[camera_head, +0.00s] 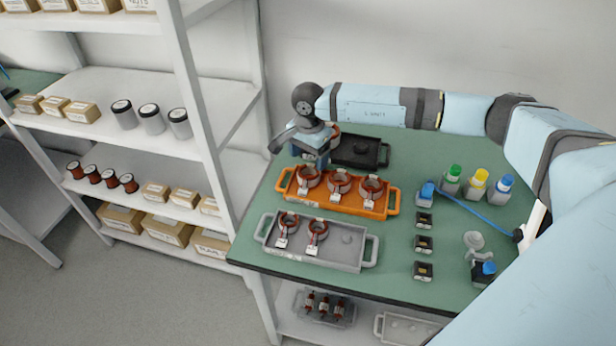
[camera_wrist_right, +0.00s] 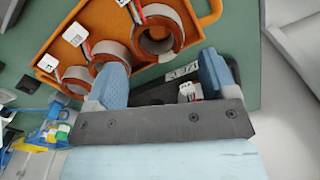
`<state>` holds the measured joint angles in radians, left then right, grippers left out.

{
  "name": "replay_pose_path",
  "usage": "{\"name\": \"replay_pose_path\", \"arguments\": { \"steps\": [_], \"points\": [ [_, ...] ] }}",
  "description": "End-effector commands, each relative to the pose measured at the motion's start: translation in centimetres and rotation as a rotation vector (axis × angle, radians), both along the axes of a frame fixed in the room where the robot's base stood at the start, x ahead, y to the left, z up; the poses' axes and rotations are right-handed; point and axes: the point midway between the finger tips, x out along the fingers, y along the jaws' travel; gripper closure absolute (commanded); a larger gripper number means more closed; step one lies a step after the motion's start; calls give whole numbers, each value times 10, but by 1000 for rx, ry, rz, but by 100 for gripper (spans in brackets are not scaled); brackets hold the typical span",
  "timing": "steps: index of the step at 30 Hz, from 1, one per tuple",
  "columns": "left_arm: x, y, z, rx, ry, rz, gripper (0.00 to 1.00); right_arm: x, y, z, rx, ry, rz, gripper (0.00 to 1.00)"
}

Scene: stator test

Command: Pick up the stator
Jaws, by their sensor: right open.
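Three copper-and-grey stators sit in a row in the orange tray (camera_head: 345,207): a left one (camera_head: 308,177), a middle one (camera_head: 340,183) and a right one (camera_head: 372,188). Two more stators (camera_head: 288,223) (camera_head: 317,230) sit in the grey tray (camera_head: 345,260) nearer the front. A partly hidden stator (camera_head: 334,132) shows at the black tray (camera_head: 372,163) behind. My right gripper (camera_head: 313,155) is over the back left of the table, near the black tray and the orange tray's left end. In the right wrist view its blue fingers (camera_wrist_right: 165,72) are spread apart, with a white connector (camera_wrist_right: 188,91) seen between them.
Several bottles (camera_head: 478,183) with coloured caps and small black parts (camera_head: 424,244) occupy the table's right side. A blue cable (camera_head: 470,208) crosses there. A white shelf unit (camera_head: 195,110) with boxes stands close to the table's left edge.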

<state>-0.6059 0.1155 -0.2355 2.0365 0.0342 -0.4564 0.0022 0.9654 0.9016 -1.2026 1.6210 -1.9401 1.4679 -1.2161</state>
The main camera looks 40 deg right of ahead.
Motion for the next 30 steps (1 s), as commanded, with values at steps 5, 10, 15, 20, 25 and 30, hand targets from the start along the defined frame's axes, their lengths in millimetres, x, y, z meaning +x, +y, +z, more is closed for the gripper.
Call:
{"name": "replay_pose_path", "arguments": {
  "steps": [5, 10, 15, 20, 25, 30],
  "points": [
    [0, 2, 2, 5, -2, 0, 57, -3, 2, -14, -1, 3, 0, 22],
    [0, 5, 4, 15, -5, -6, 57, -5, 5, -40, 0, 2, -1, 22],
    [-1, 7, 2, 21, -4, -10, 57, -5, 5, -52, 1, 0, 0, 22],
    [-1, 6, 2, 20, -3, -9, 57, -5, 5, -52, 1, 0, 0, 24],
    [-1, 5, 2, 16, -1, -6, 57, -5, 5, -52, 1, 0, 0, 63],
    [-1, 3, 2, 12, -1, -5, 57, -5, 5, -51, 1, -1, 0, 70]
  ]
}}
